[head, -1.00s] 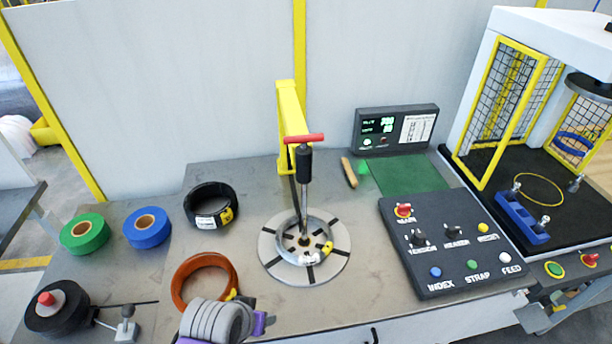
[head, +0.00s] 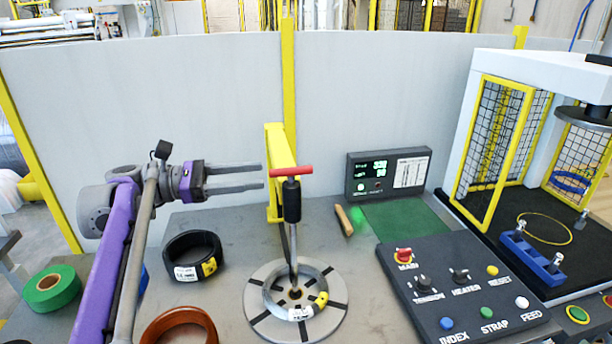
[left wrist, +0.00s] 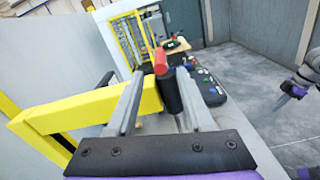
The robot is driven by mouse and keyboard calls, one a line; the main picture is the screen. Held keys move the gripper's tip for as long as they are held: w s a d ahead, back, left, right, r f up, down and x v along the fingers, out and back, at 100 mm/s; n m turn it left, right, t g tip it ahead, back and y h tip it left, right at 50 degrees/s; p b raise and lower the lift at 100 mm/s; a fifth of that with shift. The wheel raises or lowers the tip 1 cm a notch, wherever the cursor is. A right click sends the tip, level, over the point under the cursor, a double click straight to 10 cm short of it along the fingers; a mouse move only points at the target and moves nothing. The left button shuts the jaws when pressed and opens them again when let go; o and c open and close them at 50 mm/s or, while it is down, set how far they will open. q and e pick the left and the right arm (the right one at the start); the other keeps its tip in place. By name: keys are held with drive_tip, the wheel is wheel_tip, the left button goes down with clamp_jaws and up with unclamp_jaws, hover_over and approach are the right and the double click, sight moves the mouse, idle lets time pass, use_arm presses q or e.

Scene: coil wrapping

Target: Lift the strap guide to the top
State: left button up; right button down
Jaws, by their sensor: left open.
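The strap guide, a black grip (head: 291,201) with a red crossbar handle (head: 291,171) on a thin rod, stands over a coil (head: 275,297) on the round grey turntable (head: 262,322). My left gripper (head: 262,175) is raised just left of the handle, open and empty, its fingers pointing right. In the left wrist view the red handle (left wrist: 160,60) and black grip (left wrist: 171,92) show between the open fingers (left wrist: 160,98); no contact is clear. My right gripper (left wrist: 292,89) shows small at the right edge of that view, its jaws too small to judge.
A yellow post arm (head: 278,150) stands just behind the guide. A black coil (head: 183,258), an orange coil (head: 160,325) and green tape (head: 50,288) lie at left. A control panel (head: 455,300), a display box (head: 375,172) and a caged press (head: 470,130) stand at right.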

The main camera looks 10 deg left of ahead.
sight(298, 171)
use_arm(q)
drive_tip(key=x, duration=0.9)
drive_tip(key=shift+w+d, duration=0.15)
drive_tip(key=shift+d, duration=0.25)
clamp_jaws()
idle(1.0)
